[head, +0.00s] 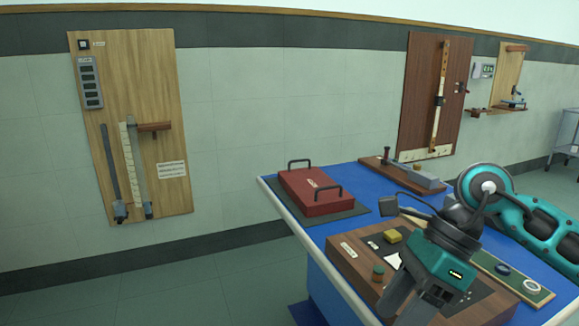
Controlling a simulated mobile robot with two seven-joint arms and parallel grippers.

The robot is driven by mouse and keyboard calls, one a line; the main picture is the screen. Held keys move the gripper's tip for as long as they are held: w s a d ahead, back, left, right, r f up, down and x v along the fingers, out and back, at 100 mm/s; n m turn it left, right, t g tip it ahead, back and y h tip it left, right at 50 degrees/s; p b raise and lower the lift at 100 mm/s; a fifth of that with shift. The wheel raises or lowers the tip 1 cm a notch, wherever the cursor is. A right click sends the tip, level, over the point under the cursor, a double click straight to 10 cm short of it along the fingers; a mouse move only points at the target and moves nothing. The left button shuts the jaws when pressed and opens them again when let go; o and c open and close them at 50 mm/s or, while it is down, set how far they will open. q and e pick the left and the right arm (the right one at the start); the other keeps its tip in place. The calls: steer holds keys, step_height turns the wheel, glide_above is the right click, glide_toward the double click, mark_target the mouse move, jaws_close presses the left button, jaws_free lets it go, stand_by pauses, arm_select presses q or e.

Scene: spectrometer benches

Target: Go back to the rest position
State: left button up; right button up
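My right arm comes in from the right edge, over the blue-topped table (340,187). My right gripper (403,298) hangs at its end, pointing down in front of a wooden box. Its teal housing covers part of the box. The fingertips are seen from behind and at an angle, so whether they are open or shut is unclear. I see nothing clearly held. My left gripper is not in view.
The wooden box (345,258) carries a yellow block (392,236) and a green knob (378,273). Wooden boards (165,80) (410,95) hang on the wall. Floor at left is clear.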

steer(key=a+r+m+t+y+p, duration=0.3)
steer(key=a+r+m+t+y, duration=0.25)
steer(key=a+m+y, duration=0.85)
steer(key=w+d+f+m+t+h, duration=0.2)
steer(key=d+f+m+t+h, duration=0.15)
steer(key=m+t, duration=0.5)
steer(key=w+d+f+m+t+h, duration=0.25)
steer(key=d+m+t, duration=0.25)
steer(key=m, duration=0.7)
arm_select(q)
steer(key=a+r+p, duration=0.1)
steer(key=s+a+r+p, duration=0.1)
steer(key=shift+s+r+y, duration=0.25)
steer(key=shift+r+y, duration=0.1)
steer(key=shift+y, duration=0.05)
arm_select(e)
steer(key=s+d+f+m+g+h, duration=0.3)
steer(key=s+f+m+h, duration=0.3)
steer(key=f, duration=0.6)
steer(key=s+d+f+m+g+h, duration=0.3)
steer(key=s+d+f+m+h, duration=0.2)
steer(key=f+m, duration=0.4)
step_height(320, 180, down, 3)
steer(key=shift+s+d+h, duration=0.35)
steer(key=shift+s+h, duration=0.15)
steer(key=shift+s, duration=0.65)
